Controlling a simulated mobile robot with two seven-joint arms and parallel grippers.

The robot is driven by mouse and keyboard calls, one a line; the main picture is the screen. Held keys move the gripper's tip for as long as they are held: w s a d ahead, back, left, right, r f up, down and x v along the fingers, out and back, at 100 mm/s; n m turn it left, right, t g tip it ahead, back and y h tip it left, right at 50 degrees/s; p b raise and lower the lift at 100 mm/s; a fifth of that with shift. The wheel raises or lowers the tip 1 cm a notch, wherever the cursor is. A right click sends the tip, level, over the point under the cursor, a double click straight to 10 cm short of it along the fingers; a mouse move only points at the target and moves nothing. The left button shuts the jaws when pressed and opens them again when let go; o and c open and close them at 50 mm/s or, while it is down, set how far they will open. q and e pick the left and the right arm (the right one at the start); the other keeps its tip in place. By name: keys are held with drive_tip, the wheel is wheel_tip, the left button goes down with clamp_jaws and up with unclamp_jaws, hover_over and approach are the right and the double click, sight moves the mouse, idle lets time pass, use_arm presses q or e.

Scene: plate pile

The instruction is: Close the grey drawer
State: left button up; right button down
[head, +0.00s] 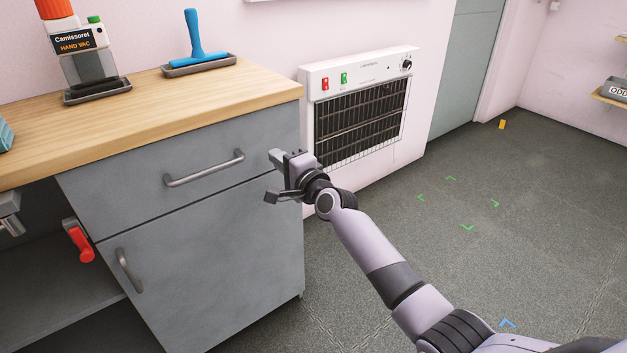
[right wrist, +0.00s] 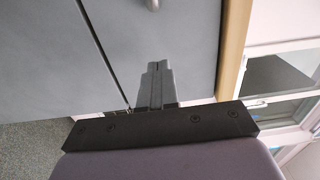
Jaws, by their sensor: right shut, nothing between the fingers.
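The grey drawer (head: 115,190) is the upper front of the grey cabinet, under the wooden worktop, with a bar handle (head: 205,168). Its front looks about flush with the cabinet door (head: 200,250) below; I cannot see a clear gap. My right gripper (head: 275,157) is shut and empty at the right end of the drawer front, right of the handle. In the right wrist view, the shut fingers (right wrist: 157,68) point at the drawer front (right wrist: 192,50); I cannot tell whether they touch it. My left gripper is not in view.
A wall heater (head: 360,105) is right of the cabinet. A red handle (head: 80,243) hangs at left.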

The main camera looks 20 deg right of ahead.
drive_tip(key=s+d+f+n+g+h+p, duration=0.15)
drive_tip(key=s+f+n, duration=0.45)
drive_tip(key=s, duration=0.7)
drive_tip(key=s+d+f+n+g, duration=0.1)
drive_tip(key=s+f+n+g, duration=0.35)
drive_tip(key=s, duration=0.85)
drive_tip(key=s+d+f+n+g+h+p, duration=0.1)
drive_tip(key=s+d+f+n, duration=0.1)
drive_tip(key=s+f+n, duration=0.65)
use_arm(q)
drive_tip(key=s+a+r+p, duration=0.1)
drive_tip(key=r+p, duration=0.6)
drive_tip(key=p, duration=0.2)
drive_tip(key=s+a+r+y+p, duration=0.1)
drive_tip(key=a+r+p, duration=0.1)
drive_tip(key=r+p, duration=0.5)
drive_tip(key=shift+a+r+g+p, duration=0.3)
drive_tip(key=shift+p, duration=0.65)
use_arm(e)
drive_tip(key=s+r+m, duration=0.1)
drive_tip(key=s+r, duration=0.1)
drive_tip(key=r, duration=0.5)
drive_tip(key=s+d+r+m, duration=0.1)
drive_tip(key=s+r, duration=0.2)
drive_tip(key=r, duration=0.4)
drive_tip(key=shift+d+r+h, duration=0.15)
drive_tip(key=shift+r+h, duration=0.05)
drive_tip(key=shift+h, duration=0.25)
